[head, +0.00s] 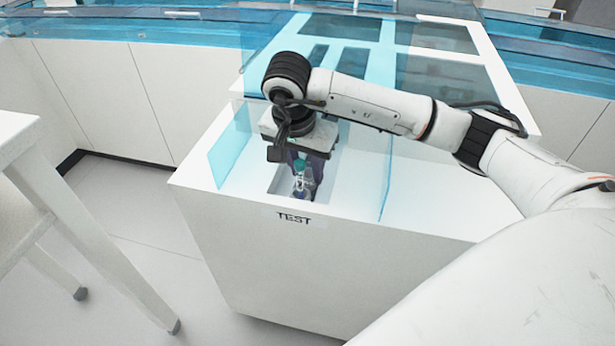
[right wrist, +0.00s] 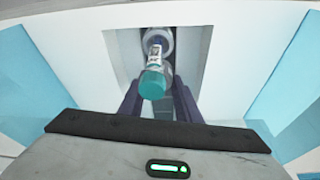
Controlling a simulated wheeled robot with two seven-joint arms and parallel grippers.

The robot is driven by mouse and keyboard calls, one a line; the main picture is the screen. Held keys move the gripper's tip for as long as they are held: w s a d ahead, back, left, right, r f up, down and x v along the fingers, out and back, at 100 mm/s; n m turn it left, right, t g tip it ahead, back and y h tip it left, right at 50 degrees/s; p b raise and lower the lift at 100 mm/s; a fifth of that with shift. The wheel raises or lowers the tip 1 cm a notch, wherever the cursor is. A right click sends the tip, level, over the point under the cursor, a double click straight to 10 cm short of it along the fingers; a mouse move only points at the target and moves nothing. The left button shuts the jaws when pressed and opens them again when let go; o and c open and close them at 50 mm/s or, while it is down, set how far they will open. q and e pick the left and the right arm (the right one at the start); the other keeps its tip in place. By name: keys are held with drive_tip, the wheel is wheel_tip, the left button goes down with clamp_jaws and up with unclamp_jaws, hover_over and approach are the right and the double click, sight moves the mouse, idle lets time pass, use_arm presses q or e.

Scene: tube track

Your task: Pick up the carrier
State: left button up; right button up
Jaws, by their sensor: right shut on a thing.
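A clear tube with a teal cap (head: 300,165) stands in the recess of the white cabinet marked TEST. It also shows in the right wrist view (right wrist: 153,84), with a label on its side and the round, greyish carrier (right wrist: 158,38) at its far end. My right gripper (head: 306,180) points down into the recess, its dark fingers either side of the tube. It is shut on the carrier; the fingertips' contact is mostly hidden by the tube and cap. My left gripper is out of view.
The white cabinet (head: 300,265) has translucent blue guards (head: 231,145) beside the recess (head: 285,180). Behind are glazed top panels (head: 440,75). A white table (head: 15,130) stands at left, with clear floor between.

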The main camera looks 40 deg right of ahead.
wheel_tip(320, 180, up, 17)
drive_tip(key=p, duration=0.7)
idle(0.3)
